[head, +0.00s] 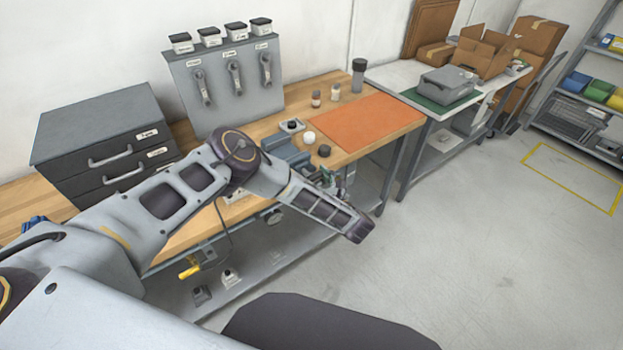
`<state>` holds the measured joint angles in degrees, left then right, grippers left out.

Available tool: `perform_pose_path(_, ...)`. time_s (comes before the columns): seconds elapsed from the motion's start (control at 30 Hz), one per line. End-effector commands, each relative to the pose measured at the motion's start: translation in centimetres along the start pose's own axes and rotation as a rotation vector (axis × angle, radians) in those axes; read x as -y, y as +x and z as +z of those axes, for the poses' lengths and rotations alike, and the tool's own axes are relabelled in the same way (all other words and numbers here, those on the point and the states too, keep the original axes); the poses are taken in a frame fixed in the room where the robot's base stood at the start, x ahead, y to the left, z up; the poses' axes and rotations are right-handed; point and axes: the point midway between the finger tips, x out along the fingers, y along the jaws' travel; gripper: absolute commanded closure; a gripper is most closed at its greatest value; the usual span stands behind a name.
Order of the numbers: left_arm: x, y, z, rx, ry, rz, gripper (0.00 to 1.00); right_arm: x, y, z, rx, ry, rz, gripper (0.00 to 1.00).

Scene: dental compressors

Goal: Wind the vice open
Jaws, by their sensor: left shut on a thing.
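The blue-grey vice (284,152) is mounted at the front edge of the wooden workbench (225,205). My left arm reaches in from the left and bends across the bench front, covering the vice's lower part. My left gripper (328,179) is at the front of the vice, low by the bench edge, and is partly hidden by my own forearm. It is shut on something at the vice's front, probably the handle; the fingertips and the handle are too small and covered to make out. The jaw gap cannot be judged. My right gripper is not in view.
An orange mat (362,122), a round white item (309,138) and a dark knob-like item (324,151) lie near the vice. A grey drawer unit (105,140) and tool panel (228,85) stand behind my arm. Open floor (450,260) lies right.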

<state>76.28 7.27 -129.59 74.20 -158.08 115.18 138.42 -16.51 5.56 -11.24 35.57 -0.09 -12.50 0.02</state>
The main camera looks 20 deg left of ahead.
Motion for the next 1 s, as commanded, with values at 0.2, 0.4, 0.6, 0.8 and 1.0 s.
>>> perform_pose_path(0.2,0.0,-0.1,-0.2,-0.005,-0.022,-0.002,0.44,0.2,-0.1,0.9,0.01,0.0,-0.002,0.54)
perform_pose_path(0.4,0.0,-0.1,-0.2,-0.004,-0.024,-0.002,0.44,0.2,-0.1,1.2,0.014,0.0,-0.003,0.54)
perform_pose_path(0.6,0.0,-0.1,-0.2,-0.004,-0.023,-0.002,0.08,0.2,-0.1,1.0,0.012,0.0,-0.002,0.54)
perform_pose_path(0.8,0.0,-0.1,-0.1,-0.002,-0.023,-0.001,0.0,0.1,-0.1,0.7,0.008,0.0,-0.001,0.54)
perform_pose_path(1.0,0.0,0.0,-0.1,-0.001,-0.023,-0.001,0.0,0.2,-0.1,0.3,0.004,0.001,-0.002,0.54)
